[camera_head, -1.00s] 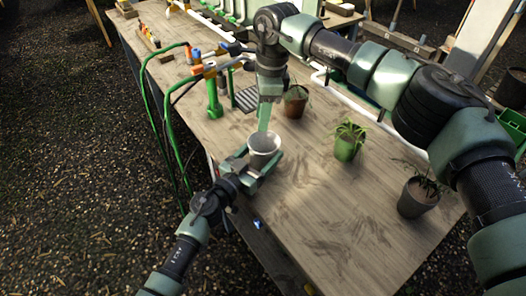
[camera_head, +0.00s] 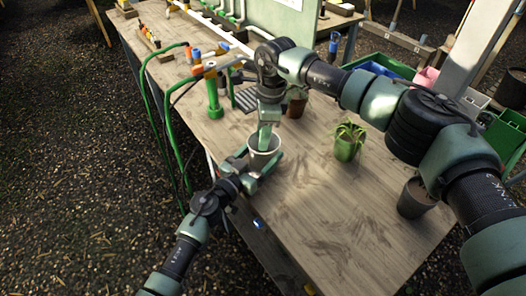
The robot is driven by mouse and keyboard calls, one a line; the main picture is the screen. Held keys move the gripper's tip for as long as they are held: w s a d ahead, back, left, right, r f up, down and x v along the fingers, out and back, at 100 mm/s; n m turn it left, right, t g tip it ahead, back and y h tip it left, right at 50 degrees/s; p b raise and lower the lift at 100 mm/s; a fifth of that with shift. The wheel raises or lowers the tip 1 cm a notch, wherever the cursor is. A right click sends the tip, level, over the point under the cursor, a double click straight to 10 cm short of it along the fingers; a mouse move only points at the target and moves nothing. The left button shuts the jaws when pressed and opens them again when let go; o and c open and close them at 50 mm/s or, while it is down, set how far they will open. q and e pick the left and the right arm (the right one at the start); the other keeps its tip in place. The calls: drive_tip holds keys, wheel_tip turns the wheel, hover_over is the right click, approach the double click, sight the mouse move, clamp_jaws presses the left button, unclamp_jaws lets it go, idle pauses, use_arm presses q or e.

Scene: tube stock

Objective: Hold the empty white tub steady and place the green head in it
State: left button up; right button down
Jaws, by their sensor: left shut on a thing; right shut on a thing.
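The white tub (camera_head: 258,160) stands upright near the left edge of the wooden table. My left gripper (camera_head: 251,168) is shut on it from the near left side. My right gripper (camera_head: 269,120) points down above the tub and is shut on the green head (camera_head: 264,138). The green head's lower end is at the tub's mouth and seems to reach just inside the rim. Whether it touches the tub's bottom is hidden.
A green pot with a plant (camera_head: 346,146) stands to the right. A dark pot (camera_head: 415,198) is near the right edge, and a brown pot (camera_head: 297,102) is behind my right gripper. A green tool (camera_head: 213,99) with hoses is at the left. The table front (camera_head: 320,215) is clear.

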drive_tip(key=shift+f, duration=0.25)
drive_tip(key=c, duration=0.9)
unclamp_jaws()
drive_tip(key=r, duration=0.4)
drive_tip(key=d+r, duration=0.1)
drive_tip(key=r, duration=0.7)
drive_tip(key=shift+d, duration=0.2)
drive_tip(key=shift+w, duration=0.1)
use_arm(q)
drive_tip(key=o, duration=1.5)
drive_tip(key=shift+c, duration=0.2)
